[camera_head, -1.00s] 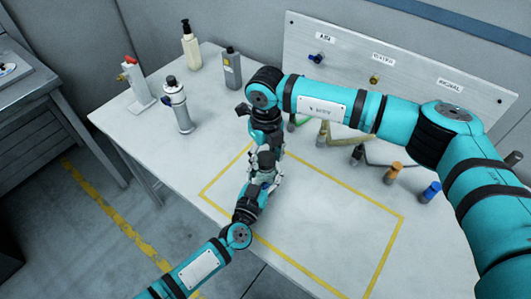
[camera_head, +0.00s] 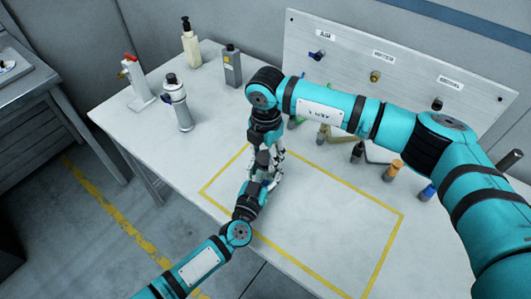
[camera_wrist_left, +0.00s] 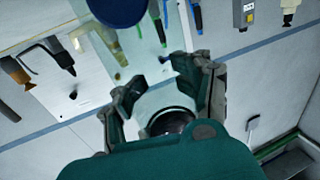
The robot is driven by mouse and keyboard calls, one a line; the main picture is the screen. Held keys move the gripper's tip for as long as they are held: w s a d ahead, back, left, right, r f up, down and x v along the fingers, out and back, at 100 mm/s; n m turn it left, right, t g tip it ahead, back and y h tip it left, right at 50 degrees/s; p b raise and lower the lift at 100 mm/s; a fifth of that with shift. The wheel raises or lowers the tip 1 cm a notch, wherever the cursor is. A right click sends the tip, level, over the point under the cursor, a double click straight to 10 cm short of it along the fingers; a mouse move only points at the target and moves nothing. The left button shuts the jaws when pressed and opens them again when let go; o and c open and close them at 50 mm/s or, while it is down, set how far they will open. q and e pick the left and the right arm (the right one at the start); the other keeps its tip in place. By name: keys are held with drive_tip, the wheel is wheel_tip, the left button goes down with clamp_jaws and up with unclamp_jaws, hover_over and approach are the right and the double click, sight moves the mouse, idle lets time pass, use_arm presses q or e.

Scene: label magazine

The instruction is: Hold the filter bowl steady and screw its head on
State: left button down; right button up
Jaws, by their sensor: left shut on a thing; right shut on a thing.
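My left gripper (camera_head: 262,183) comes in from the front and is shut on the filter bowl, at the left part of the yellow-outlined area. My right gripper (camera_head: 268,157) points down from above, directly over the left one, and is shut on the filter head. The fingers and wrists hide most of both parts in the head view, so I cannot tell how the thread sits. In the left wrist view, the left gripper's fingers (camera_wrist_left: 165,90) stand either side of a pale round part with a dark ring (camera_wrist_left: 170,122), seemingly the bowl.
A silver canister (camera_head: 178,105), a red-topped white stand (camera_head: 137,85), a pump bottle (camera_head: 191,45) and a grey bottle (camera_head: 232,66) stand at the table's left and back. A panel with labelled fittings (camera_head: 400,85) is behind. Orange (camera_head: 394,169) and blue (camera_head: 427,191) tools are right. The outlined area's right is clear.

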drive_tip(key=m, duration=1.2)
drive_tip(key=shift+a+m, duration=0.1)
drive_tip(key=shift+m, duration=1.1)
drive_tip(key=o, duration=0.8)
drive_tip(key=shift+c, duration=0.2)
drive_tip(key=shift+r, duration=2.25)
